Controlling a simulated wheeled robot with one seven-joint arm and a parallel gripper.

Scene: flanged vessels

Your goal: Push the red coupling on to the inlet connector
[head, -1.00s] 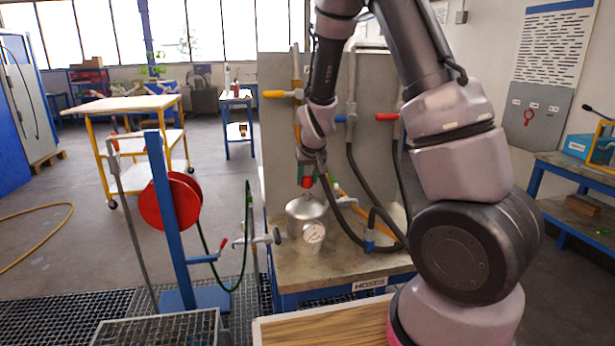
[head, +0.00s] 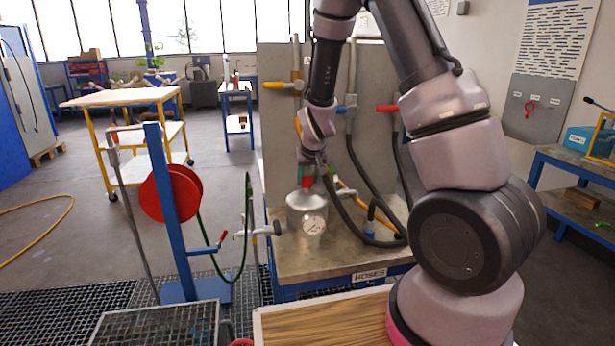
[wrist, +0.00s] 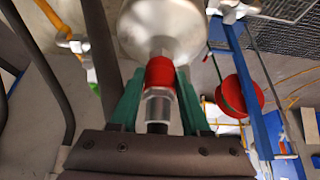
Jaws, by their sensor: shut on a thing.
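The red coupling (wrist: 160,74) sits between the green fingers of my gripper (wrist: 160,98) in the wrist view, with a silver metal fitting behind it. My gripper (head: 307,176) is shut on it, and the coupling shows as a small red patch (head: 307,182) in the head view. The silver vessel (head: 304,216) stands directly below, with a round gauge on its front. In the wrist view the vessel's domed top (wrist: 165,25) lies just beyond the coupling's front end. The inlet connector is mostly hidden there; I cannot tell how far the coupling is on it.
The vessel stands on a bench (head: 335,258) labelled HOSES, before a grey panel (head: 285,130) with coloured valve handles. Dark hoses (head: 370,180) hang close to my gripper's right. A red reel (head: 170,202) on a blue post stands left. A side valve (head: 262,231) is beside the vessel.

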